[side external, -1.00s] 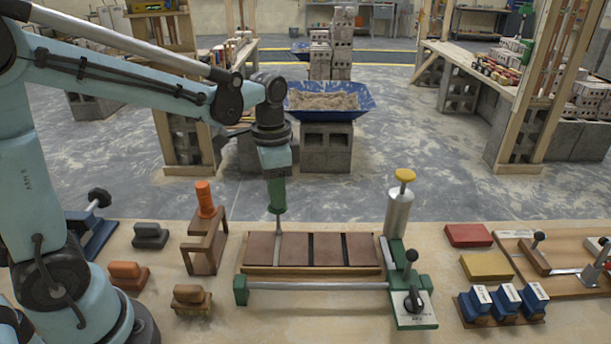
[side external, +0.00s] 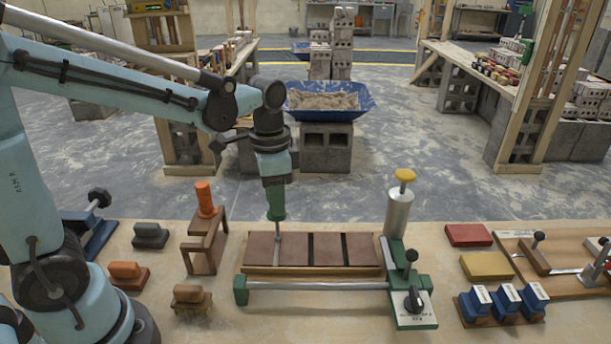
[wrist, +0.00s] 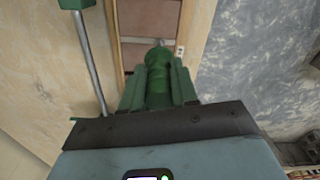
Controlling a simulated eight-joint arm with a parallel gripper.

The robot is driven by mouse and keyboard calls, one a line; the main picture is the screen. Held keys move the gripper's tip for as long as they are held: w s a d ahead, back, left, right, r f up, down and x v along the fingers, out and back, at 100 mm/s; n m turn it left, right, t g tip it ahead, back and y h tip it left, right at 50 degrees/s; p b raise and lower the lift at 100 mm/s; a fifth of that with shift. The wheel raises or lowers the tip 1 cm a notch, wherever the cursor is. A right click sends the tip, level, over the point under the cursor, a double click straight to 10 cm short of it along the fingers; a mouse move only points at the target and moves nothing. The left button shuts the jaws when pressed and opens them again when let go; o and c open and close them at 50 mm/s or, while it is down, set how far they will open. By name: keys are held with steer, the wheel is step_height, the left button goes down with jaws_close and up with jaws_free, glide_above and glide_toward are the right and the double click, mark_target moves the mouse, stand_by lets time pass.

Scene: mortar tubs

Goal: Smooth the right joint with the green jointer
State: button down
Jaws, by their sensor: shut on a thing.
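My gripper (side external: 275,188) is shut on the green jointer (side external: 277,208), which hangs steeply with its handle up and its metal rod down. In the wrist view my gripper (wrist: 158,78) has its green fingers on both sides of the jointer's handle (wrist: 157,97). The brown brick panel (side external: 328,249) lies flat with three joints. The jointer's rod is at the leftmost joint (side external: 277,255), which looks pale grey. The middle joint (side external: 311,249) and rightmost joint (side external: 344,249) look dark. Whether the tip touches the joint is unclear.
A metal bar (side external: 318,286) runs along the panel's front, and a clamp (side external: 412,300) and yellow-topped cylinder (side external: 399,213) stand to its right. A wooden stand with an orange-handled tool (side external: 205,200) is on the left. Red (side external: 468,235) and yellow (side external: 486,266) blocks lie farther right.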

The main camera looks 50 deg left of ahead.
steer(key=shift+s+d+f, duration=0.1)
steer(key=shift+s+d, duration=0.15)
steer(key=shift+s+d, duration=0.15)
steer(key=shift+s+d, duration=0.35)
steer(key=shift+s+d, duration=0.1)
stand_by(0.5)
steer(key=shift+s+d, duration=0.4)
steer(key=shift+s, duration=0.05)
steer(key=shift+s+d, duration=0.15)
steer(key=shift+d, duration=0.05)
steer(key=shift+s+d, duration=0.3)
steer(key=shift+s, duration=0.05)
stand_by(0.4)
steer(key=shift+s+d, duration=0.5)
